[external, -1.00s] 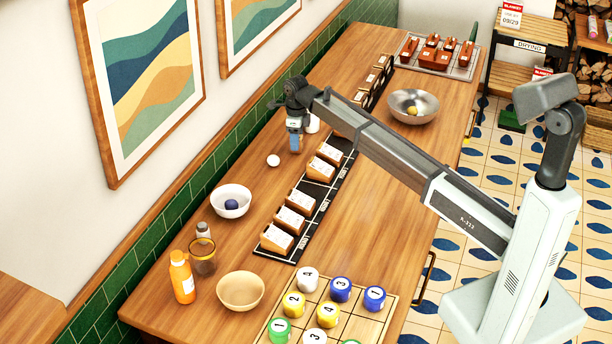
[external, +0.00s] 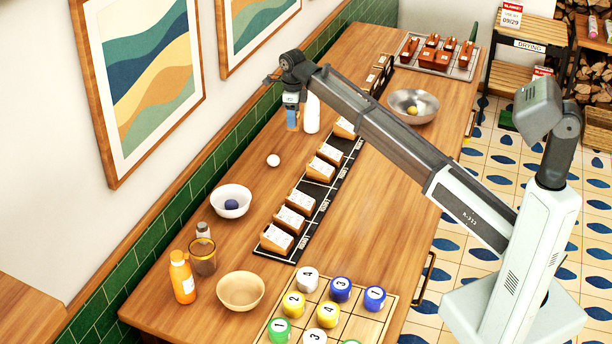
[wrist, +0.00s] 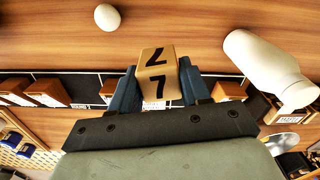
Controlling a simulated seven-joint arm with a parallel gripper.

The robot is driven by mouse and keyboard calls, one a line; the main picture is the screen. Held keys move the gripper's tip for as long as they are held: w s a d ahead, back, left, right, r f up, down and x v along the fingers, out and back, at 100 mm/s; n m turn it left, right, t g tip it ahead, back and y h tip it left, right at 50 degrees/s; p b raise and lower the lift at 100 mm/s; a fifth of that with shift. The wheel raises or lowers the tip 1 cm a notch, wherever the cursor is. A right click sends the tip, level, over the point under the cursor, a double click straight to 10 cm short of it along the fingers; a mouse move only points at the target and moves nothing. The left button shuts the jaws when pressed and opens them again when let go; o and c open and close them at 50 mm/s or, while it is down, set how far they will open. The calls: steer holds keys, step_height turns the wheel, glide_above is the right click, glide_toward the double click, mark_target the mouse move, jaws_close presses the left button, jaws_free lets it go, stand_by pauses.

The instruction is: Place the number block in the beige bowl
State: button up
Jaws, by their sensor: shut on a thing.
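The number block (wrist: 157,72) is a light wooden cube with a black 7 on its visible faces. In the wrist view it sits between the blue fingers of my gripper (wrist: 160,85), which is shut on it. In the external view my gripper (external: 292,120) hangs above the far part of the table, near the wall, and the block cannot be made out there. The beige bowl (external: 240,291) stands at the table's near left and looks empty. My gripper is well apart from it.
A white bottle (external: 312,113) stands close beside my gripper. A white egg-like ball (external: 273,160), a white bowl (external: 231,201) with a dark ball, a glass (external: 202,262) and an orange bottle (external: 181,277) lie along the left side.

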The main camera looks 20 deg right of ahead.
steer(key=s+a+n, duration=0.1)
steer(key=s+a, duration=0.4)
steer(key=a, duration=0.4)
steer(key=s+a+n, duration=0.2)
steer(key=s+a, duration=0.3)
steer(key=a, duration=0.3)
steer(key=s+a+r+n, duration=0.1)
steer(key=s+a+n, duration=0.2)
steer(key=s+a, duration=1.65)
steer(key=n, duration=0.9)
glide_above(242, 299)
steer(key=shift+n, duration=0.3)
steer(key=shift+f, duration=5.05)
steer(key=shift+f, duration=0.1)
steer(key=o, duration=1.1)
steer(key=shift+c, duration=0.2)
